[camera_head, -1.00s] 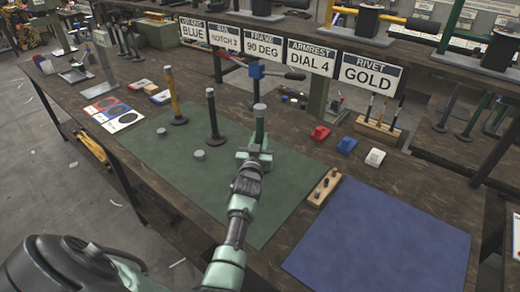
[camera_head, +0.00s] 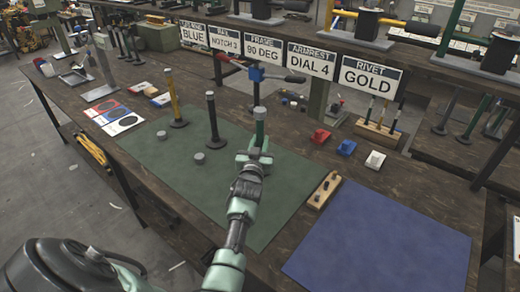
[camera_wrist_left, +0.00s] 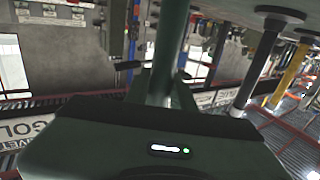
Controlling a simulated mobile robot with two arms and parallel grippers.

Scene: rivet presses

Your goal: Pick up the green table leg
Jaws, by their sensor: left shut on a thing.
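In the left wrist view the green leg (camera_wrist_left: 168,50) runs between the fingers of my left gripper (camera_wrist_left: 160,90). The leg's lower end is hidden behind the gripper in the head view, so I cannot tell whether it touches the mat. My right gripper is not in view.
A black leg (camera_head: 213,120) and a yellow leg (camera_head: 174,105) stand left of the green one. Low grey pieces (camera_head: 199,158) sit on the mat. A wooden block (camera_head: 324,190) lies to the right, by the blue mat (camera_head: 380,240). Signs (camera_head: 370,76) stand behind.

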